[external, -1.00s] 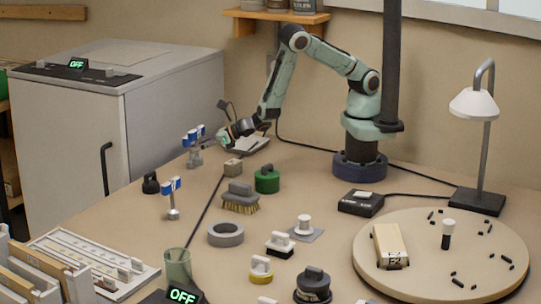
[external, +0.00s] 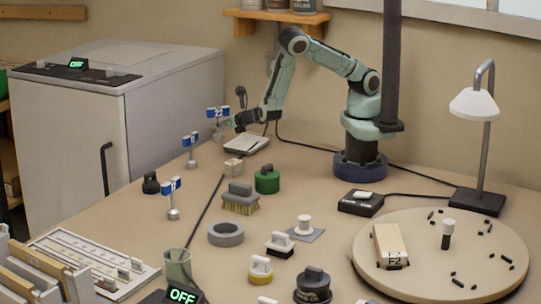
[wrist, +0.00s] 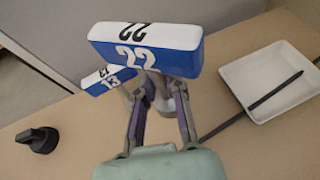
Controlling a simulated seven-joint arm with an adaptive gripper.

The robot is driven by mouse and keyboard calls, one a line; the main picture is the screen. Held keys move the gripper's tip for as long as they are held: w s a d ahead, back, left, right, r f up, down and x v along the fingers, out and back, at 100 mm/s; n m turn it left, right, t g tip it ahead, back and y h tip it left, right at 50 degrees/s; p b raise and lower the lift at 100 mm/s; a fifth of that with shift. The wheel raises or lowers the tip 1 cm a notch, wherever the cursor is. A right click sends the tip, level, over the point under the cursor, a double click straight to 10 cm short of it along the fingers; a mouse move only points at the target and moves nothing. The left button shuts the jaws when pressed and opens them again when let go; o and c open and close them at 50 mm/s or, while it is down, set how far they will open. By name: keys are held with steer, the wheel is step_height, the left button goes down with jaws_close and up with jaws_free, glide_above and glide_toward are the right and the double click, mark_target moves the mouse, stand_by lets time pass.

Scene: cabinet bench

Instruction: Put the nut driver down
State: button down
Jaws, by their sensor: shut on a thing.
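My gripper (external: 223,125) is shut on the grey post of a number marker with a blue-and-white head reading 22 (wrist: 145,50). It holds the marker upright beside the shallow white tray, at the back left of the bench; the marker's head also shows in the external view (external: 218,112). The fingers (wrist: 160,95) hide part of the post, and I cannot tell whether its base touches the bench. A dark thin rod (wrist: 277,90) lies in the white tray (wrist: 256,110). I cannot make out which thing is the nut driver.
Marker 13 (wrist: 108,78) stands just beyond the held one, and another marker (external: 172,198) stands nearer. A black knobbed piece (wrist: 38,139), a small block (external: 233,167), a brush (external: 240,198) and a green round piece (external: 267,180) stand around. The grey cabinet (external: 165,110) is at left.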

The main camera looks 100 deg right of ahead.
steer(key=s+d+m+g+h, duration=0.2)
steer(key=s+d+m+g, duration=0.35)
steer(key=s+d, duration=0.55)
glide_above(247, 147)
steer(key=shift+g, duration=0.25)
step_height(247, 147, down, 7)
steer(key=shift+w+a+r, duration=0.1)
steer(key=shift+r, duration=0.1)
steer(key=shift+f, duration=0.3)
steer(key=shift+f, duration=0.1)
steer(key=c, duration=1.1)
jaws_free()
steer(key=shift+c, duration=0.2)
